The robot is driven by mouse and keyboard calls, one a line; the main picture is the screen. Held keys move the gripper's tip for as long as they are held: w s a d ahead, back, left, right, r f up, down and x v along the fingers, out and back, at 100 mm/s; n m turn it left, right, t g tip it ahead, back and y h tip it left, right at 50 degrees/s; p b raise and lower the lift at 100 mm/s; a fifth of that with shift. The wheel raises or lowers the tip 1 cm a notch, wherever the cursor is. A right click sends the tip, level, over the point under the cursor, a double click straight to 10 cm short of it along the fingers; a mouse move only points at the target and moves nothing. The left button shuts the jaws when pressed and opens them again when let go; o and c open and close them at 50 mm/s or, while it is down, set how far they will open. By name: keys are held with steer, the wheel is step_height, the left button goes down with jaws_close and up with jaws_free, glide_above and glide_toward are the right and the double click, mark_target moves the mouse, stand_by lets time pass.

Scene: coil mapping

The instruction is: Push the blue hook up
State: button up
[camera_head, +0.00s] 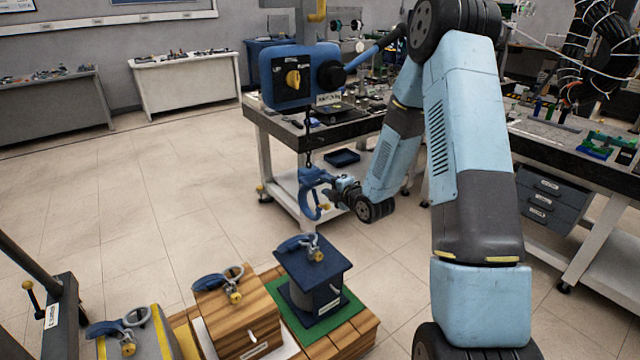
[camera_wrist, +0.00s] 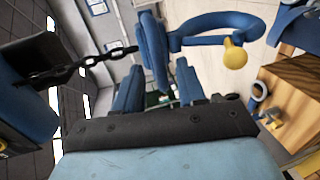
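The blue hook (camera_head: 312,190) hangs on a dark chain from the blue hoist box (camera_head: 290,78), above the floor. In the wrist view the hook (camera_wrist: 205,24) shows its curved arm and a yellow ball-shaped tip. My gripper (camera_head: 330,188) is at the right side of the hook in the head view. In the wrist view my gripper's two blue fingers (camera_wrist: 160,75) stand apart, with the hook's upright part between or just beyond them. A gap shows at the right finger; contact at the left finger cannot be told.
Below the hook, similar blue hook pieces lie on a blue stand (camera_head: 313,262), a wooden block (camera_head: 235,315) and a grey-yellow block (camera_head: 150,335). A cluttered workbench (camera_head: 270,128) stands behind. The floor at left (camera_head: 130,210) is clear.

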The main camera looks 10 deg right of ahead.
mark_target(322, 183)
steer(key=shift+x, duration=2.25)
steer(key=shift+c, duration=0.4)
jaws_close()
